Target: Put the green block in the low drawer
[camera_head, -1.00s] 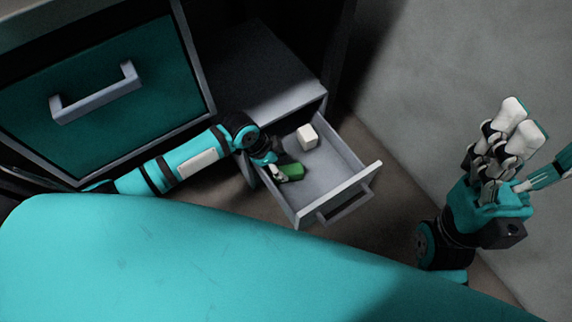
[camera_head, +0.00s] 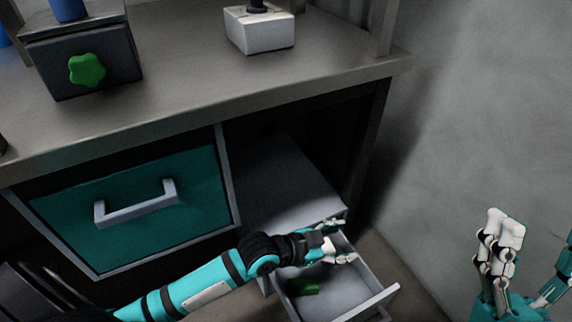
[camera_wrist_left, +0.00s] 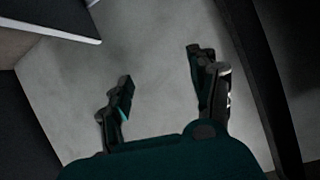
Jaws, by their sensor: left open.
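The green block (camera_head: 303,287) lies on the floor of the open low drawer (camera_head: 372,303), near its left side. My left gripper (camera_head: 340,242) is open above the back part of the drawer, apart from the green block. In the left wrist view its two fingers (camera_wrist_left: 160,85) stand apart with nothing between them. A white patch shows between the fingers in the head view; I cannot tell whether it is the white block or part of the gripper. My right gripper (camera_head: 500,240) is raised at the right, clear of the drawer, its opening unclear.
A closed teal drawer (camera_head: 110,215) with a grey handle is left of the low drawer. Above is a worktop (camera_head: 190,90) with a dark box bearing a green knob (camera_head: 87,70) and a white box (camera_head: 260,30). A grey wall (camera_head: 480,110) bounds the right.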

